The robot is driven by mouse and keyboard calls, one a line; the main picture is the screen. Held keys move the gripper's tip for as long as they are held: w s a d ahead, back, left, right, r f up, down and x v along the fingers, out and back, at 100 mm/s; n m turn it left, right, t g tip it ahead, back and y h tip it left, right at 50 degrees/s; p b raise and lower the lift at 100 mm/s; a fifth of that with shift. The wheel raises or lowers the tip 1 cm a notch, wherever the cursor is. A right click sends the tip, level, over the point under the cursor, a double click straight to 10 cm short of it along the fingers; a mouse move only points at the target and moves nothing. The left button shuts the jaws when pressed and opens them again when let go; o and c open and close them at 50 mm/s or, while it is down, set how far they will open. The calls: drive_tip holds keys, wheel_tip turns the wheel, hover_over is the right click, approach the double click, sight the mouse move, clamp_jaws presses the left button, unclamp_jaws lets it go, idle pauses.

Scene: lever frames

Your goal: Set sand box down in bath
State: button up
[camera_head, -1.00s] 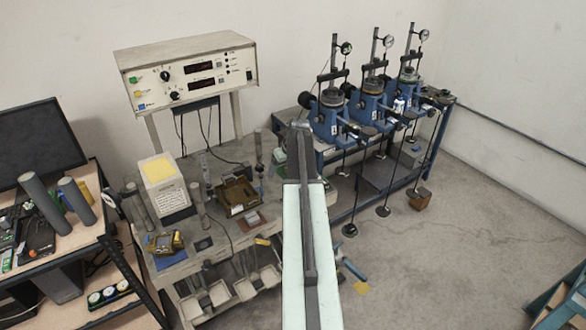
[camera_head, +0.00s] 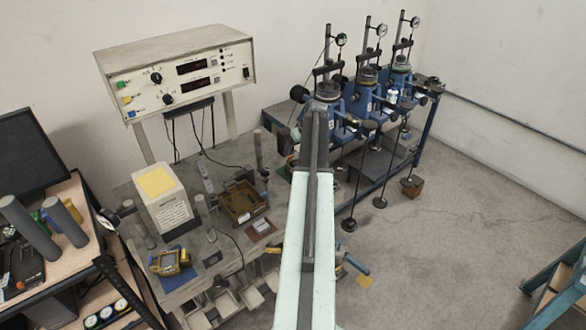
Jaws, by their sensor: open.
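My arm (camera_head: 310,215) reaches up the middle of the view, and its dark far end (camera_head: 318,108) overlaps the nearest blue press. The jaws do not show; they are hidden behind or below the arm. I cannot surely tell the sand box or the bath. A brass-brown open tray-like box (camera_head: 243,203) sits on the grey bench, left of my arm and apart from it. It may be the bath, but its inside is too small to read. No box of sand is plain to see.
Blue loading presses (camera_head: 366,95) with dial gauges and hanging weights stand on a bench at the right. A white block with a yellow top (camera_head: 160,195) and a yellow meter (camera_head: 170,262) are on the left bench. The floor (camera_head: 450,220) at right is mostly clear.

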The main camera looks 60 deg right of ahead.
wheel_tip(320, 180, down, 11)
drive_tip(key=b, duration=1)
drive_tip(key=shift+w+b, duration=0.1)
drive_tip(key=shift+b, duration=0.3)
drive_tip(key=shift+r, duration=0.1)
drive_tip(key=c, duration=1.7)
drive_tip(key=shift+r+p, duration=3.75)
drive_tip(key=shift+p, duration=0.2)
